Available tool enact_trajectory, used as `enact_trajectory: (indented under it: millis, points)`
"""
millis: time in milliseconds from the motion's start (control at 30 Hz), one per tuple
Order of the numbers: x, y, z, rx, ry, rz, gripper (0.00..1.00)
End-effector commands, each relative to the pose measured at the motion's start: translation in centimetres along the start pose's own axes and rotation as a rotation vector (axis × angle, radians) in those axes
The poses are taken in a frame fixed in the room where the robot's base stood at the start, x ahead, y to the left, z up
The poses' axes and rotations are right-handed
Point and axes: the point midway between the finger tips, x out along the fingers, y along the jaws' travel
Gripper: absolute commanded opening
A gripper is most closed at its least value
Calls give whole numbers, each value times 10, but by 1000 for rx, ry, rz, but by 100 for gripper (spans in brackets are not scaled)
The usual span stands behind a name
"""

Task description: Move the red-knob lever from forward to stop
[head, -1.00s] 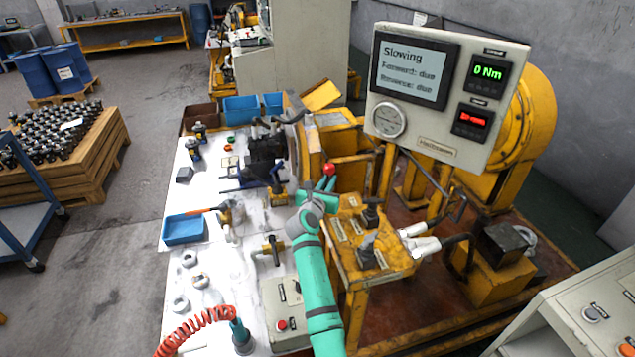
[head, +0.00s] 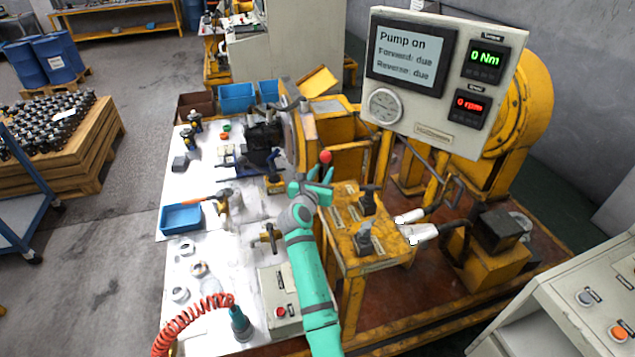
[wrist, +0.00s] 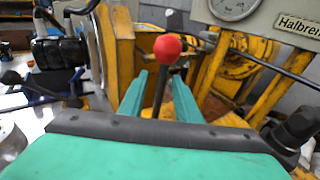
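The red-knob lever (head: 325,157) stands on the yellow control stand (head: 350,238), at its far left corner. In the wrist view its red knob (wrist: 167,48) rises above my fingers on a dark shaft. My gripper (head: 318,185) is at the lever, with the two green fingers either side of the shaft. In the wrist view (wrist: 158,95) the fingers are apart, with gaps visible beside the shaft. The display (head: 407,58) reads "Pump on", "Forward: due", "Reverse: due". The speed readout shows 0 rpm and the torque readout 0 Nm.
Two black levers (head: 366,200) stand on the same stand, right of my gripper. Hose ends with white sleeves (head: 418,234) lie farther right. The white workbench (head: 215,270) on the left holds a blue tray (head: 181,218), tools and a control box (head: 282,300).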

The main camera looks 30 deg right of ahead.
Motion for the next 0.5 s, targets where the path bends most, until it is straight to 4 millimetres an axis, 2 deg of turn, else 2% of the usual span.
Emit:
enact_trajectory:
  millis: [300,500]
  points:
    - [-56,3,0,0,-1,4,30]
    - [-76,1,0,0,-1,1,30]
